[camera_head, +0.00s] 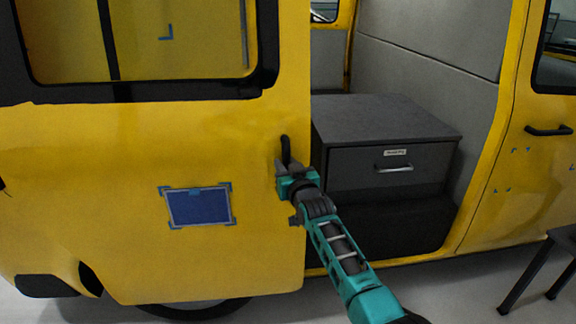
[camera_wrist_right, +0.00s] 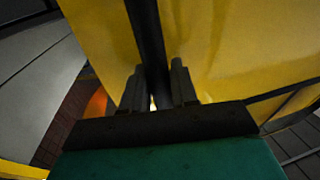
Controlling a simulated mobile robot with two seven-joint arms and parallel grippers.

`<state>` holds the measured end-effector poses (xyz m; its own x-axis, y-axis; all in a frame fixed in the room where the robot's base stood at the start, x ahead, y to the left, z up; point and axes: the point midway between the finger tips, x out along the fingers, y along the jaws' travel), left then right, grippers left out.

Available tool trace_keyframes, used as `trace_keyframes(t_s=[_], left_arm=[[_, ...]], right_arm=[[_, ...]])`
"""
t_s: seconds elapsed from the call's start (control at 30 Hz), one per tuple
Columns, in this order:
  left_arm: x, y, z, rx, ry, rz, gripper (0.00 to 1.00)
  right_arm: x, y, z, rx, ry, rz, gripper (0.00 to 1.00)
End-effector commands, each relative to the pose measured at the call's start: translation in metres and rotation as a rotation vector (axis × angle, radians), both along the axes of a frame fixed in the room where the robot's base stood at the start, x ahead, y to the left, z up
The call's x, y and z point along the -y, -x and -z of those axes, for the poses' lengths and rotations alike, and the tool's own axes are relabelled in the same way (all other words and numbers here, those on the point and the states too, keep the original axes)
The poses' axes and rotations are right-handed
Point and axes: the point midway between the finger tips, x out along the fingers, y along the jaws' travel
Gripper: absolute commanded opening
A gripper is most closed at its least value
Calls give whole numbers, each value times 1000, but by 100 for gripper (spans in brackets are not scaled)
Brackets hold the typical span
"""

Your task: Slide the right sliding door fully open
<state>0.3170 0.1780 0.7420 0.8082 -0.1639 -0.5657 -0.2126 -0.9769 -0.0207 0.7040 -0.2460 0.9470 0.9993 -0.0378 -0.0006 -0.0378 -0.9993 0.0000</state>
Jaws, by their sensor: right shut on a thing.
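The yellow sliding door (camera_head: 255,240) of the van fills the left of the head view. Its right edge stands left of a wide doorway, through which the interior shows. The black door handle (camera_head: 285,148) is upright near that edge. My right gripper (camera_head: 284,168) is shut on the handle's lower part. In the right wrist view the handle (camera_wrist_right: 147,40) runs down between the two dark fingers of the right gripper (camera_wrist_right: 158,88). My left gripper is not in view.
Inside the doorway stands a grey drawer cabinet (camera_head: 385,120). A blue panel with corner marks (camera_head: 200,207) is on the door. Right of the doorway is a yellow front door with a black handle (camera_head: 548,130). A dark table or stool (camera_head: 545,265) stands at the lower right.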

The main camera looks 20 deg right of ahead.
Motion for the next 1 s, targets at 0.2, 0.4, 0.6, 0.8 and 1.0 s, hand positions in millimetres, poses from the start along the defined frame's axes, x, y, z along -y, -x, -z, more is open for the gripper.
trace_keyframes(t_s=[0.2,0.4,0.6,0.8,1.0], left_arm=[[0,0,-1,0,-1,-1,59],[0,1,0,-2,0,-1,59],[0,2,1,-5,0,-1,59],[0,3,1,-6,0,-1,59],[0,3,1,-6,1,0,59]], right_arm=[[-2,-1,-1,1,1,2,0],[-4,-1,-1,2,1,0,0],[-6,-1,-1,2,0,-2,0],[-6,-1,-1,2,0,-3,40],[-5,-1,-1,2,0,-1,46]])
